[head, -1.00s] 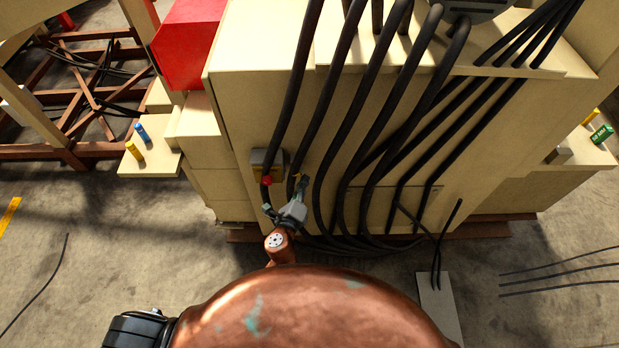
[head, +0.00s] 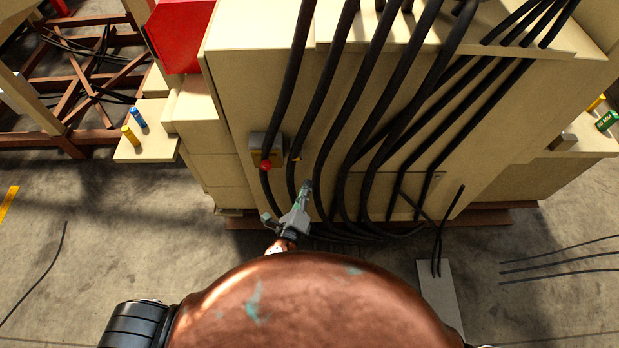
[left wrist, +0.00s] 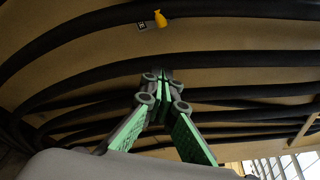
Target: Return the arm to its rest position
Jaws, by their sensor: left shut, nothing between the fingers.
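My left gripper (head: 307,186) is in front of the beige machine cabinet (head: 235,90), just beyond my copper-coloured body. Its green-sided fingers (left wrist: 163,78) meet at the tips in the left wrist view, with nothing between them. Most of the left arm is hidden behind my body in the head view. My right gripper is in neither view.
Thick black cables (head: 330,110) hang down the cabinet front close to the gripper. A small yellow part (left wrist: 160,18) shows between cables in the left wrist view. A side shelf (head: 150,150) holds a blue and a yellow cylinder. Bare concrete floor (head: 110,235) lies at left.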

